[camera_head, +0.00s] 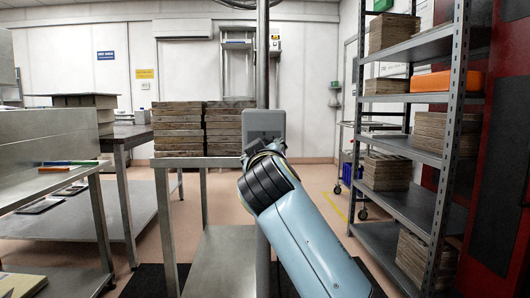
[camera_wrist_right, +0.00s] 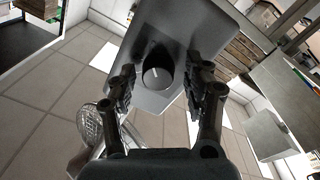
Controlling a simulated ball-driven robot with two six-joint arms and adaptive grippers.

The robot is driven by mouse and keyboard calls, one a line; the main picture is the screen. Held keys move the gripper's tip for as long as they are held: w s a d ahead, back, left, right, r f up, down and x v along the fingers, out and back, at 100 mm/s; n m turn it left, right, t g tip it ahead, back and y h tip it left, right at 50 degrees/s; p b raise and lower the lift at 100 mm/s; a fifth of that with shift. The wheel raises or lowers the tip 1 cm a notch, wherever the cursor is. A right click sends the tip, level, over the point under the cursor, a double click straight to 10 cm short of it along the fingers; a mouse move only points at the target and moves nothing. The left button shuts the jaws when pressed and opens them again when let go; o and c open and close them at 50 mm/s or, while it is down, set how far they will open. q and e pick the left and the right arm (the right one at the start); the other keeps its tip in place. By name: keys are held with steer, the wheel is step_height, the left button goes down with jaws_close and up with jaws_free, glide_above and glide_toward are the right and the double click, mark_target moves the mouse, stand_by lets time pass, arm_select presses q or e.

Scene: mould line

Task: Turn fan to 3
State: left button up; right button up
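A grey control box (camera_head: 264,125) is fixed to a vertical metal pole (camera_head: 262,60), with part of a round fan guard (camera_head: 240,4) at the top edge. In the right wrist view, the box face (camera_wrist_right: 190,25) carries a dark round knob (camera_wrist_right: 157,74) with a short white pointer mark. No numbers are legible. My right gripper (camera_wrist_right: 160,82) is open, with one finger on each side of the knob and visible gaps between. In the head view my blue right arm hides most of that gripper and the box's lower part. My left gripper is not in view.
A metal shelf rack (camera_head: 433,160) with stacked boards and an orange box (camera_head: 447,82) stands at right. A steel table (camera_head: 226,161) with board stacks (camera_head: 178,127) is behind the pole to its left. Steel benches (camera_head: 50,145) stand at left. Tiled floor shows between.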

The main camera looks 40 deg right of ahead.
steer(key=shift+r, duration=0.1)
step_height(320, 180, up, 10)
stand_by(0.6)
stand_by(0.4)
